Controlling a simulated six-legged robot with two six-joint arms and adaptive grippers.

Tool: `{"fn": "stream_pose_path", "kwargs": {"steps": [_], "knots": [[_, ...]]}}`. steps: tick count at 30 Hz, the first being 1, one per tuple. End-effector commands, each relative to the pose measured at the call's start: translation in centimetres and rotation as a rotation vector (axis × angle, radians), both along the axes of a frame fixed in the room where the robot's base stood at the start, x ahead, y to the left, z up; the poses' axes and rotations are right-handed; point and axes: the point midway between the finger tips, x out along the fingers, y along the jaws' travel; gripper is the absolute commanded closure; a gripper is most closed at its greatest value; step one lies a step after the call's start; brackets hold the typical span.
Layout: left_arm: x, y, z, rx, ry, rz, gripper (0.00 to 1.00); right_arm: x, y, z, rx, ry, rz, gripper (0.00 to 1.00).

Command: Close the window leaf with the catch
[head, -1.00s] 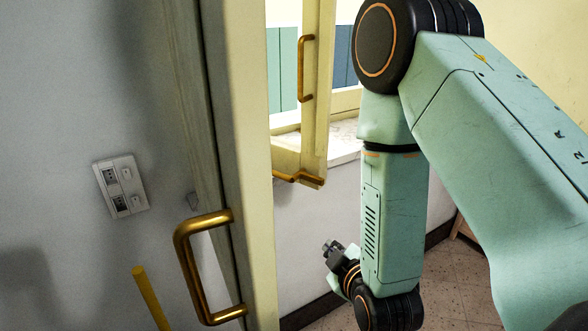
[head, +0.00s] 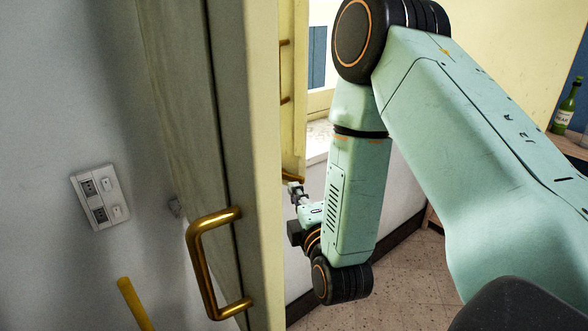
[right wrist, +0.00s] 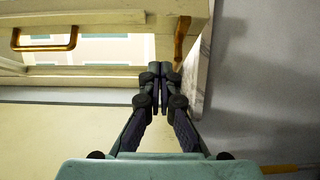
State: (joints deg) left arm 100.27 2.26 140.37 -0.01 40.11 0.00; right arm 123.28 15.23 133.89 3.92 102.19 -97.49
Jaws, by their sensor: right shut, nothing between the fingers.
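The far cream window leaf (head: 294,140) stands open at an angle in the head view, partly hidden behind a nearer cream leaf (head: 262,180). Its brass catch (head: 292,178) shows at its lower edge; a brass piece that looks like this catch (right wrist: 181,42) is just beyond the fingertips in the right wrist view. A brass handle (right wrist: 45,40) is on the leaf there at upper left. My right gripper (head: 295,188) is shut and empty, close beside the catch; its fingertips (right wrist: 160,70) also show in the wrist view. Whether they touch the catch is unclear. My left gripper is out of view.
The nearer leaf has a large brass handle (head: 205,265). A white wall socket (head: 100,197) is on the left wall, with a yellow rod (head: 135,303) below. The pale sill (head: 318,140) lies behind my arm. A green bottle (head: 566,105) stands at far right.

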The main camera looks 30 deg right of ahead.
Motion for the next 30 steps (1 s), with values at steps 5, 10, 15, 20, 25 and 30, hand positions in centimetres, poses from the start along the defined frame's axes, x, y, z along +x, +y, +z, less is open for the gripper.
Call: {"fn": "stream_pose_path", "kwargs": {"steps": [5, 10, 15, 20, 25, 30], "knots": [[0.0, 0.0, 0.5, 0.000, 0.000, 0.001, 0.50, 3.4, -0.8, 0.2, -0.001, -0.003, 0.001, 1.00], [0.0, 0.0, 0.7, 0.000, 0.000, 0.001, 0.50, 6.4, -1.5, 0.1, -0.001, -0.002, 0.003, 1.00], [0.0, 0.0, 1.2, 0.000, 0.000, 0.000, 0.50, 7.3, -3.4, 0.1, 0.002, 0.000, 0.000, 1.00], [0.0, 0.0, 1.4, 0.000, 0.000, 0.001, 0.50, 7.9, -4.5, 0.1, 0.001, 0.001, 0.001, 1.00], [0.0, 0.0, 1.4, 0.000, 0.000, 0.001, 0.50, 8.1, -4.9, 0.0, 0.001, 0.002, 0.004, 1.00], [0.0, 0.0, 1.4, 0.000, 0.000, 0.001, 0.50, 8.1, -4.9, 0.0, 0.001, 0.002, 0.004, 1.00]]}}
